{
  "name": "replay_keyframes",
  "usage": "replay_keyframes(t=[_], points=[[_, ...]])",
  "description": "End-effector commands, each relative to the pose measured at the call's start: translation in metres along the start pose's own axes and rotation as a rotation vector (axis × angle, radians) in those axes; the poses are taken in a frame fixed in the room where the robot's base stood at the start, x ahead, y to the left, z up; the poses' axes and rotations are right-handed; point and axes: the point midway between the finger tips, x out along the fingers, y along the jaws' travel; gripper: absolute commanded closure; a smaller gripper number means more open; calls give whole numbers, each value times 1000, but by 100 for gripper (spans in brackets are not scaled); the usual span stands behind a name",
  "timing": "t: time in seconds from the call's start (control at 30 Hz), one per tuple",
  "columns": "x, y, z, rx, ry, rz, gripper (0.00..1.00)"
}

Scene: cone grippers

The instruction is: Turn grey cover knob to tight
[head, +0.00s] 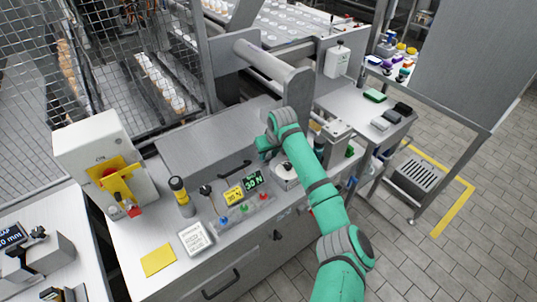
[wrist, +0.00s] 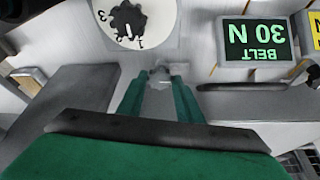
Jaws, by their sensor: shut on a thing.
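In the wrist view, my gripper (wrist: 158,88) has its two green fingers closed on a small grey knob (wrist: 160,76). The knob's top shows between the fingertips; its lower part and any tight mark cannot be made out. It sits in front of a grey panel or cover edge (wrist: 75,88). In the head view, my gripper (head: 266,151) is at the right end of the grey cover (head: 205,150), and my arm hides the knob.
A white dial with a black knob and numbers (wrist: 130,20) is close by. The green BELT 30 N display (wrist: 254,42) stands beside it.

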Motion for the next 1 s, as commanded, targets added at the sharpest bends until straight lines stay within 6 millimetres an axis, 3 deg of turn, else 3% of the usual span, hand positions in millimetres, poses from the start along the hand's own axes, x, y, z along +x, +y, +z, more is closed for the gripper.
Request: replay_keyframes(t=[0.37, 1.0], points=[[0, -3, -1, 167, 6, 66, 90], [1, -9, -5, 722, 5, 296, 90]])
